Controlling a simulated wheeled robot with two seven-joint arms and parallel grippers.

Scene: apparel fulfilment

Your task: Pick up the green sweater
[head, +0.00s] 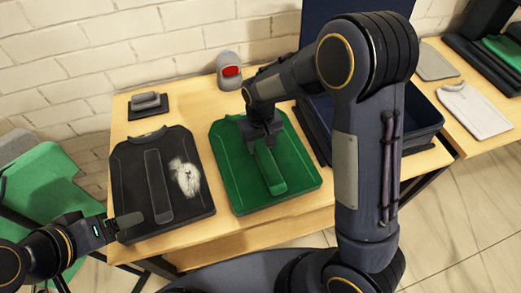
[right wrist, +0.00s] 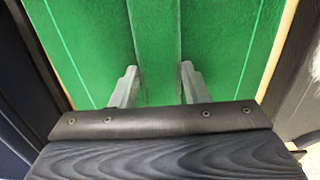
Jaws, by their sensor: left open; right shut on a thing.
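The green sweater (head: 300,182) lies folded flat on the wooden table, with a raised strip along its middle. It fills the right wrist view (right wrist: 220,50). My right gripper (head: 265,146) reaches down onto the sweater from above. In the right wrist view its two fingers (right wrist: 156,88) stand on either side of the raised strip and are shut on it. The sweater still lies on the table. My left gripper (head: 118,226) is open and empty at the front left of the table, close to the black sweater's left edge.
A black folded sweater (head: 189,213) with a white print lies left of the green one. A dark bin (head: 424,118) stands at the right. A grey device with a red front (head: 230,70) and a small grey block (head: 147,101) are at the back. Other garments (head: 476,108) lie on the right table.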

